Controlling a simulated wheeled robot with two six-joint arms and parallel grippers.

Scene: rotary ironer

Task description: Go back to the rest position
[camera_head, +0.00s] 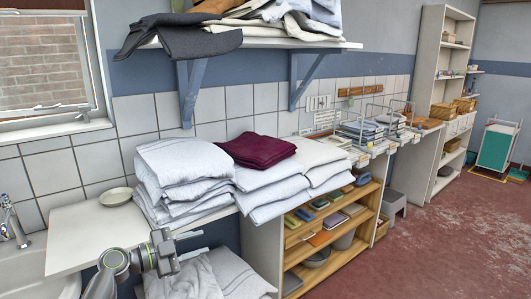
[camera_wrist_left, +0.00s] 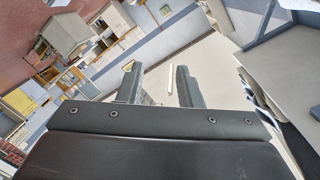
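My left gripper (camera_head: 200,244) is at the lower left of the head view, in front of the folded grey-white linen and beside the white countertop (camera_head: 85,235). In the left wrist view my left gripper (camera_wrist_left: 157,84) shows two dark fingers standing apart with nothing held between them. A thin white strip lies in the background behind the gap. My right gripper is in neither view.
Stacks of folded linen (camera_head: 185,170) and a maroon cloth (camera_head: 256,149) lie behind the gripper. A sink (camera_head: 35,275) is at left. Red floor (camera_head: 440,230) is clear at right.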

